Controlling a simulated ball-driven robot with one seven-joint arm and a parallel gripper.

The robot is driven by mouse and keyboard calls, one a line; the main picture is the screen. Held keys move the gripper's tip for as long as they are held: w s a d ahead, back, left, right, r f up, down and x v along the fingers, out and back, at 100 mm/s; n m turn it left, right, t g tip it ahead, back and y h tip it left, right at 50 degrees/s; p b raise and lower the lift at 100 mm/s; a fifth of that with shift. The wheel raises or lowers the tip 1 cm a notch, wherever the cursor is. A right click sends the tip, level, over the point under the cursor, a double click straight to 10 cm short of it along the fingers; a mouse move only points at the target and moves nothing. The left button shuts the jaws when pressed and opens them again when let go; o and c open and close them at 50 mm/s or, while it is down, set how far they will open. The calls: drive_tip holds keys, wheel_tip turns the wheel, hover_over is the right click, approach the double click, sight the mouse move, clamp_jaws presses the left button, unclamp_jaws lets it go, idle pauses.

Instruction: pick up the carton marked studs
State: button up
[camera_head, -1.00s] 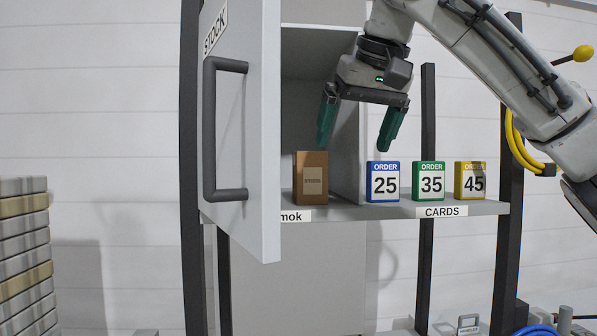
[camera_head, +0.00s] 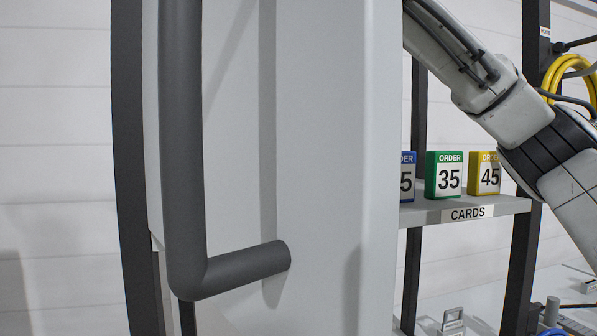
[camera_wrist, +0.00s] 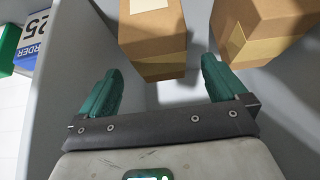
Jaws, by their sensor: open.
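Two brown cartons show in the wrist view inside a grey-walled compartment. One carton (camera_wrist: 152,40) is at the top middle, and the other carton (camera_wrist: 262,30) is at the top right. No "studs" marking is readable on either. My gripper (camera_wrist: 160,70) is open, its two green fingers apart and nothing gripped. The middle carton lies ahead, roughly between the fingertips; the right carton is beyond the right finger. I cannot tell whether the fingers touch a carton. In the head view the cabinet door (camera_head: 320,160) hides the gripper and both cartons.
The open door's dark handle (camera_head: 184,140) fills the left of the head view, very close. Order cards 35 (camera_head: 449,177) and 45 (camera_head: 486,175) stand on the cards shelf (camera_head: 425,212). Card 25 (camera_wrist: 32,45) is beyond the compartment's left wall in the wrist view.

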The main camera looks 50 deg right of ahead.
drive_tip(key=shift+x, duration=1.1)
drive_tip(key=shift+b+x, duration=0.8)
drive_tip(key=shift+x, duration=1.85)
drive_tip(key=c, duration=1.2)
drive_tip(key=shift+c, duration=0.2)
